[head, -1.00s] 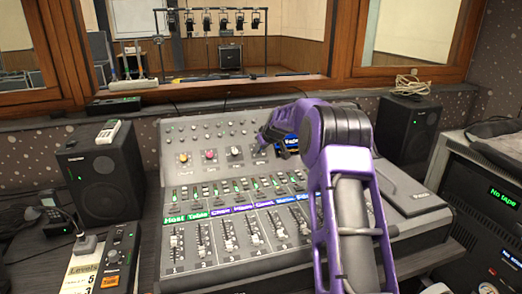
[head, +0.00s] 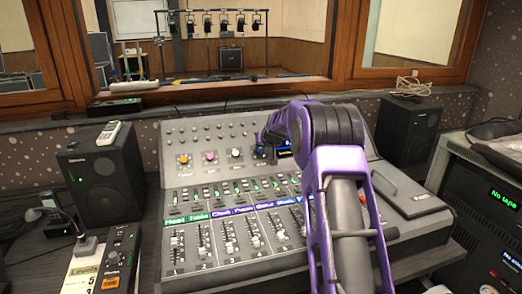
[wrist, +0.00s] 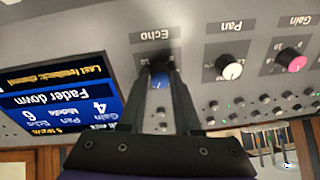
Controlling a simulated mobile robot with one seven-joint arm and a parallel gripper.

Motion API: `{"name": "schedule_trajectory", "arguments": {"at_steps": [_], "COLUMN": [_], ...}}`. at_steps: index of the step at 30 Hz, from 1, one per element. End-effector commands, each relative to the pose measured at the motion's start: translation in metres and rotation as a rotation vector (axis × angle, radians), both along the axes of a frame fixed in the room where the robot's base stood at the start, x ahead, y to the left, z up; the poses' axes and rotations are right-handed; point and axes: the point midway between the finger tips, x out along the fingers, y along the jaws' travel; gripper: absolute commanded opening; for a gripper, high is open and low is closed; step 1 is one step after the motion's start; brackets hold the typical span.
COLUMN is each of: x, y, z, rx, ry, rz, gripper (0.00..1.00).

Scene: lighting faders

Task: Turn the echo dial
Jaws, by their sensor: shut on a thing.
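The mixing console (head: 215,135) has a row of dials on its sloped upper panel. The echo dial (wrist: 161,78) is blue with a light pointer mark, beside the printed word Echo (wrist: 155,34), which appears upside down in the wrist view. My gripper (wrist: 161,82) is shut on the echo dial, one finger on each side. In the head view my gripper (head: 263,148) is small and at the panel, partly covering the dial, and my purple arm hides the console's right part.
A white Pan dial (wrist: 229,67) and a pink Gain dial (wrist: 291,61) stand beside the echo dial. A blue screen (wrist: 55,100) is close on its other side. Faders (head: 228,235) fill the lower console. Black speakers (head: 100,178) flank it.

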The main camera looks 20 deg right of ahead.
Motion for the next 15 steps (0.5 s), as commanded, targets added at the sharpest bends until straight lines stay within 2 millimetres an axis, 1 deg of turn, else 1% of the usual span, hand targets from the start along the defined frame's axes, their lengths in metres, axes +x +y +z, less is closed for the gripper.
{"name": "schedule_trajectory", "arguments": {"at_steps": [8,9,13,15], "x": [-0.0004,-0.0004,-0.0003,-0.0002], "y": [-0.0002,-0.0002,-0.0002,-0.0001], "z": [-0.0008,-0.0008,-0.0006,-0.0005], "rx": [-0.001,-0.001,-0.001,-0.001], "ry": [0.002,0.002,0.001,0.001], "rz": [0.001,0.001,0.001,0.001], "gripper": [0.00,0.37,0.60,0.61]}}
